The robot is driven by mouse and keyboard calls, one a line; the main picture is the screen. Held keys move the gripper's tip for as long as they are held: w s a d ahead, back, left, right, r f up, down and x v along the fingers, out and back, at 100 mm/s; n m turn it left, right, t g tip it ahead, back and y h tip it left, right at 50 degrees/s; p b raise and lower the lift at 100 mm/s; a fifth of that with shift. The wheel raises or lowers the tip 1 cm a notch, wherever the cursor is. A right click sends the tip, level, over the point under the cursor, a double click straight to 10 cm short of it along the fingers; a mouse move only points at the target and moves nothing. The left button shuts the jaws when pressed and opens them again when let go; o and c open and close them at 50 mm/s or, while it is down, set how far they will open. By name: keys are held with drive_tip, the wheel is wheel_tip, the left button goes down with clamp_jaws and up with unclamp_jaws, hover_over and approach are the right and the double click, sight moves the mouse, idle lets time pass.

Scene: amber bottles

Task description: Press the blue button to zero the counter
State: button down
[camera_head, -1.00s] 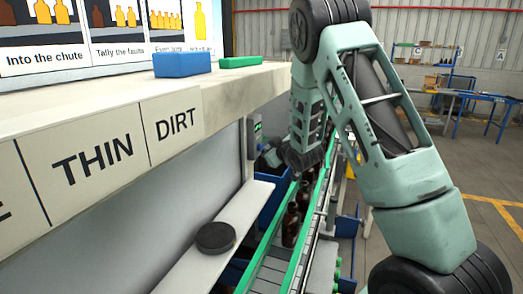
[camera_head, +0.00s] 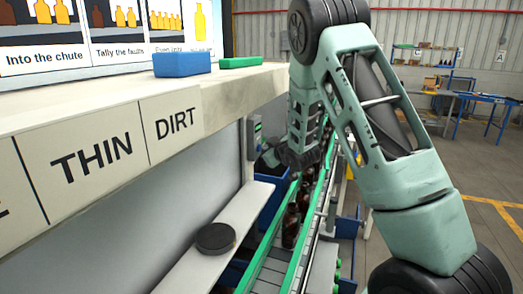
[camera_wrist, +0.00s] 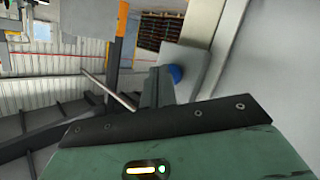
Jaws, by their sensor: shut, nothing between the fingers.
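The blue button (camera_wrist: 174,73) is round and sits on a grey box (camera_wrist: 187,62) in the wrist view. My gripper (camera_wrist: 160,71) is shut and empty, with its fingertips just left of the button and partly covering it. I cannot tell whether they touch it. In the head view, a grey counter box (camera_head: 254,134) with a small green display hangs beside the bench end. My gripper (camera_head: 266,156) is close to its lower part, partly hidden by my arm. The button cannot be made out in the head view.
Brown bottles (camera_head: 290,227) stand on a green-railed conveyor (camera_head: 262,262) below my arm. A black disc (camera_head: 215,238) lies on the lower ledge. A blue block (camera_head: 182,64) and a green block (camera_head: 240,62) lie on the bench top. Blue bins are beside the conveyor.

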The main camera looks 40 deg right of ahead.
idle(0.6)
drive_tip(key=shift+s+d+b, duration=0.3)
drive_tip(key=shift+s+d, duration=0.05)
drive_tip(key=shift+s, duration=0.3)
drive_tip(key=shift+s+d, duration=0.1)
drive_tip(key=shift+s+d+b, duration=0.2)
drive_tip(key=shift+s+d, duration=0.2)
drive_tip(key=shift+s, duration=0.3)
drive_tip(key=shift+s+d+b, duration=0.15)
drive_tip(key=shift+s+d, duration=0.25)
drive_tip(key=shift+s, duration=0.25)
drive_tip(key=shift+s+d+b, duration=0.2)
drive_tip(key=shift+s+d, duration=0.2)
drive_tip(key=shift+s, duration=0.3)
